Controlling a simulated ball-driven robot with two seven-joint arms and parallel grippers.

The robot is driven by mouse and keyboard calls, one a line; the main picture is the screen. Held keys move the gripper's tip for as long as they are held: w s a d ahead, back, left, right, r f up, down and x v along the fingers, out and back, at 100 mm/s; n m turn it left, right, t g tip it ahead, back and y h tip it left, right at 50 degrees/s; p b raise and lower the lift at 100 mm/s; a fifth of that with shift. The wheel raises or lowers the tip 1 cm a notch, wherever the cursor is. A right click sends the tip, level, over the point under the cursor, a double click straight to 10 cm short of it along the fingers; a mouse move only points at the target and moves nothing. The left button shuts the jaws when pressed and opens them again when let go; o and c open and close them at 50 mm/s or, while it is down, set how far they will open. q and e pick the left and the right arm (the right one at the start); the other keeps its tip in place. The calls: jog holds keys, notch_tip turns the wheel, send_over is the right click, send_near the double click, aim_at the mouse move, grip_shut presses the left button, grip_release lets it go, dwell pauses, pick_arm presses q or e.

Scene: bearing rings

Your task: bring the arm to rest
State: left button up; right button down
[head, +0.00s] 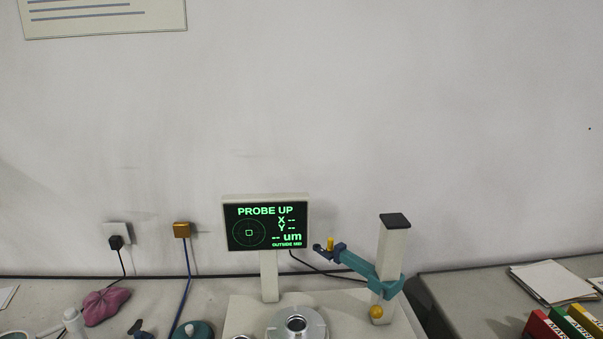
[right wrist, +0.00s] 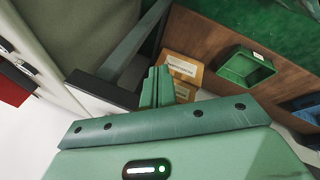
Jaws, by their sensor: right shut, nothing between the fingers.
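My right gripper (right wrist: 158,88) shows in the right wrist view. Its two green fingers are together with nothing between them. It is away from the bench things seen in the head view, and neither gripper shows there. In the head view a teal jointed arm (head: 352,264) reaches left from a pale post (head: 393,252) with a dark cap. A screen (head: 266,226) reads "PROBE UP", with dashes for X and Y. A metal ring (head: 297,325) sits below it, cut off by the bottom edge.
A pink cloth (head: 106,306) and a teal round thing (head: 193,331) lie at the left. Coloured binders (head: 566,325) and papers (head: 553,281) are at the right. In the right wrist view a green bin (right wrist: 246,67) and a cardboard box (right wrist: 183,68) are beyond the fingers.

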jog(key=s+f+m+g+y+b, duration=0.1)
jog(key=s+f+m+g+y, duration=0.1)
jog(key=s+f, duration=2)
jog(key=shift+a+f+m+g, duration=0.3)
jog(key=shift+f+m+g, duration=0.25)
jog(key=shift+g, duration=0.35)
jog(key=shift+s+r, duration=0.1)
